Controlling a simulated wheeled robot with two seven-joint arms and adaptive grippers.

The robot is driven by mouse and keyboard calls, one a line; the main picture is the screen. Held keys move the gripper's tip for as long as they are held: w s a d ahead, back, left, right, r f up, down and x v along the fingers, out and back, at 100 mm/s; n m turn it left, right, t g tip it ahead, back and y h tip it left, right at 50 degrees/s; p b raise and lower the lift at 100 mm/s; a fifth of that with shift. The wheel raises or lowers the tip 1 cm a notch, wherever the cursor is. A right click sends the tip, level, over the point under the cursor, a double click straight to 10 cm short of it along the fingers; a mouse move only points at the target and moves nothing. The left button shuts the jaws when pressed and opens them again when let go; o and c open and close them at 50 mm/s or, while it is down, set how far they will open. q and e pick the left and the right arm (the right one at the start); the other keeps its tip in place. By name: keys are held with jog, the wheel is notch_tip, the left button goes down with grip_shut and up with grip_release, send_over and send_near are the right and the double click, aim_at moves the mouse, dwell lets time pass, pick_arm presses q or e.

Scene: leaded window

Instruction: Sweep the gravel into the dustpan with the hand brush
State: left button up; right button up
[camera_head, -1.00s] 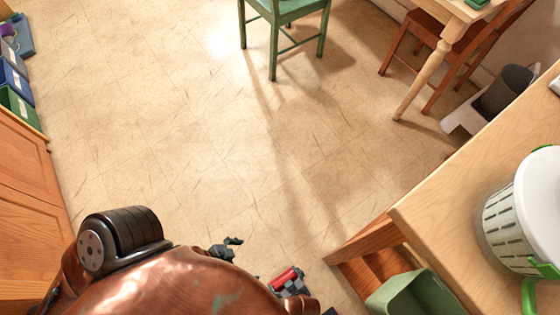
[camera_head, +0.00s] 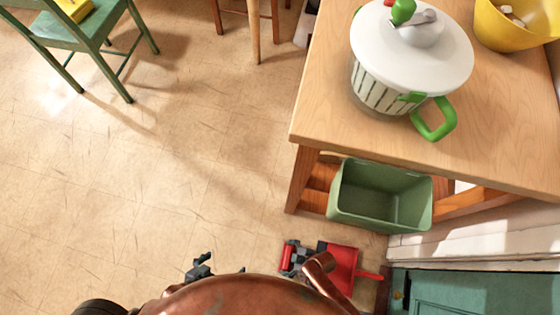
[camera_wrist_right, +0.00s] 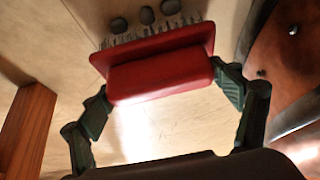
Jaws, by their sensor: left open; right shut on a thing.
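In the head view my right gripper (camera_head: 298,258) is low at centre with the red brush. A red flat piece with a handle, apparently the dustpan (camera_head: 345,264), is just right of it, partly hidden by my body. My left gripper (camera_head: 201,268) is open and empty to the left. No gravel can be made out in the head view.
A wooden table (camera_head: 320,110) carries a white lidded bin (camera_head: 410,45) and a yellow bucket (camera_head: 508,30). A green tub (camera_head: 345,200) stands below its front edge. A green chair (camera_head: 80,38) is at top left. The floor (camera_head: 140,160) on the left is clear.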

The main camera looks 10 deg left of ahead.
jog(key=shift+w+d, duration=0.1)
jog(key=shift+d, duration=2.55)
jog(key=shift+w+d, duration=0.1)
jog(key=shift+d, duration=2)
jog(key=shift+d+r, duration=0.2)
jog(key=shift+d, duration=1.05)
jog(key=shift+d+r, duration=0.2)
jog(key=shift+d, duration=1)
jog(key=shift+w+d+b, duration=0.1)
jog(key=shift+d+b, duration=0.25)
jog(key=shift+d, duration=0.7)
jog(key=shift+w+d+r+p, duration=0.1)
jog(key=shift+r+p, duration=0.65)
jog(key=shift+r, duration=0.4)
pick_arm(q)
jog(key=s+a+r+g+p, duration=0.2)
jog(key=s+r+p, duration=0.1)
jog(key=r, duration=0.3)
jog(key=shift+s+g+y, duration=0.4)
jog(key=shift+s, duration=0.05)
pick_arm(e)
jog(key=r, duration=0.2)
jog(key=a+r, duration=0.1)
jog(key=shift+r, duration=0.35)
